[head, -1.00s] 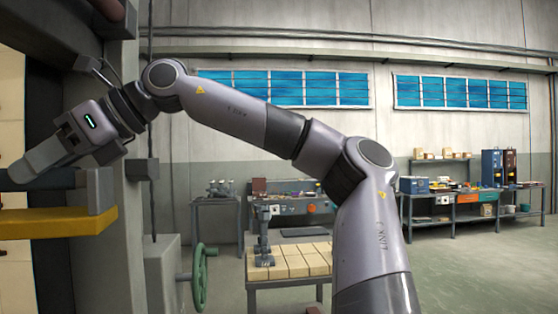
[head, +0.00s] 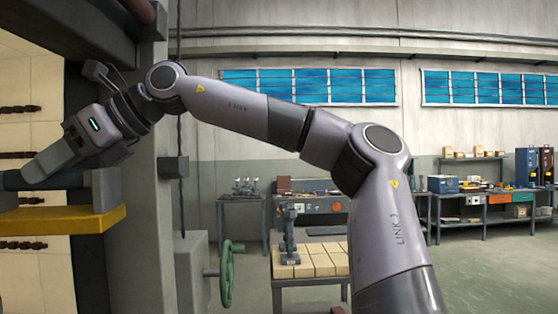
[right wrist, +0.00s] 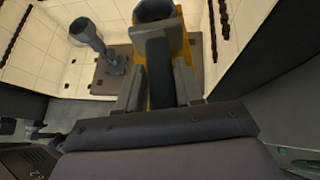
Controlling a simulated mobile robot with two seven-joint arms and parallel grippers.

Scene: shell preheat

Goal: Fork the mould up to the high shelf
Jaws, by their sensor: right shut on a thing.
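My right gripper (head: 45,165) is at the left of the head view, above a yellow ledge (head: 70,219), in front of a pale tiled chamber (head: 42,90). In the right wrist view my right gripper (right wrist: 158,92) is shut on a dark bar (right wrist: 158,65), seemingly the fork's handle. Beyond the bar is a grey round cup shape (right wrist: 154,11), which may be the mould; I cannot tell if the fork carries it. A second grey piece with a round top (right wrist: 84,29) stands to its left, by a square plate (right wrist: 105,75). My left gripper is out of view.
A grey column (head: 150,130) stands close right of my gripper, with a green handwheel (head: 227,275) lower down. Dark coils (head: 20,155) line the chamber wall. A table with pale blocks (head: 315,262) stands behind my arm. Workbenches (head: 480,205) are far back; floor at right is clear.

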